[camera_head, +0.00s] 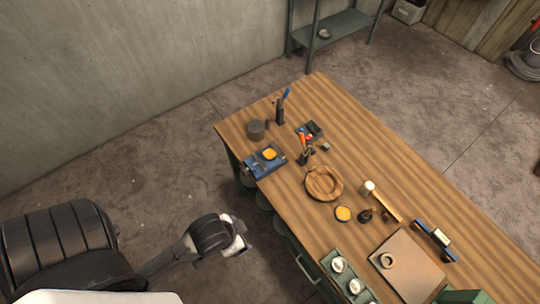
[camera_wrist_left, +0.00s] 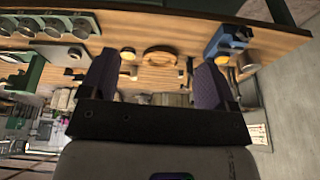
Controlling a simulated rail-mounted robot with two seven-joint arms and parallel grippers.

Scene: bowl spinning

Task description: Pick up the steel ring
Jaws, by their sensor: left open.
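A small grey ring (camera_head: 386,260), which looks like the steel ring, lies flat on a tan board (camera_head: 410,272) near the table's front right part. My left gripper (camera_head: 240,238) is off the table's near side, over the floor, well left of the ring and apart from it. In the left wrist view its two dark fingers (camera_wrist_left: 155,85) are spread wide with nothing between them. My right gripper is not in view.
The wooden table (camera_head: 345,120) holds a round wooden dish (camera_head: 324,183), a yellow disc (camera_head: 343,213), a mallet (camera_head: 382,201), a blue scale-like device (camera_head: 264,160) and a blue-ended tool (camera_head: 435,240).

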